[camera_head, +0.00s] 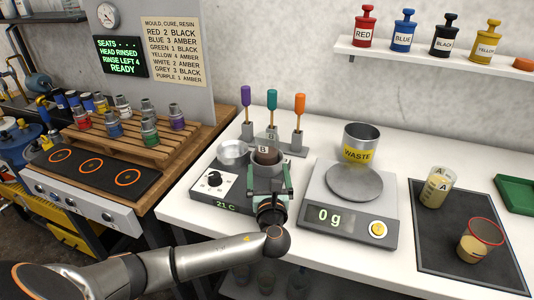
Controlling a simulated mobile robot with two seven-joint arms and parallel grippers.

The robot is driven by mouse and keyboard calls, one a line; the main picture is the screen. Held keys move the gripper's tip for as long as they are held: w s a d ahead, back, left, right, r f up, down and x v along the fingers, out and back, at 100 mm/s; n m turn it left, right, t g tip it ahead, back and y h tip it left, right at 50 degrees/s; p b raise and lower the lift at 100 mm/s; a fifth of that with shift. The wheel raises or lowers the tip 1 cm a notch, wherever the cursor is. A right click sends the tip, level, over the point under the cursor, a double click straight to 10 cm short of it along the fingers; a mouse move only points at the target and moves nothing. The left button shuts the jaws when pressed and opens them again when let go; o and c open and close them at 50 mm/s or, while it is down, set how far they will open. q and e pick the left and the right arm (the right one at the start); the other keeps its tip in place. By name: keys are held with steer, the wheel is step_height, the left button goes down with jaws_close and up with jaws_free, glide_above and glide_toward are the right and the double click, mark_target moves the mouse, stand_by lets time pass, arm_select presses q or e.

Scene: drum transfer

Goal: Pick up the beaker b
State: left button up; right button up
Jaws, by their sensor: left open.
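Beaker b (264,150) shows a white B label and dark brown contents. It stands at the right side of the hotplate unit (212,182), whose display reads 21 C. My left gripper (267,172) is open at the beaker, on its near side, and hides its lower part. I cannot tell whether the fingers touch it. My right gripper is not in view.
On the right are a scale (345,215) reading 0 g, a WASTE cup (360,140) and a dark mat (440,262) with two amber-filled beakers.

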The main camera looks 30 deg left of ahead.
mark_target(268, 154)
arm_select(q)
steer(key=x, duration=0.8)
steer(key=shift+w+a+f, duration=0.1)
steer(key=shift+w, duration=0.2)
jaws_close()
stand_by(0.6)
steer(key=shift+r, duration=1)
steer(key=s+d+r+p, duration=0.1)
steer(key=s+r, duration=1)
steer(key=s, duration=0.2)
steer(key=shift+s+d+p, duration=0.25)
steer(key=shift+s+p, duration=0.1)
steer(key=shift+s, duration=0.05)
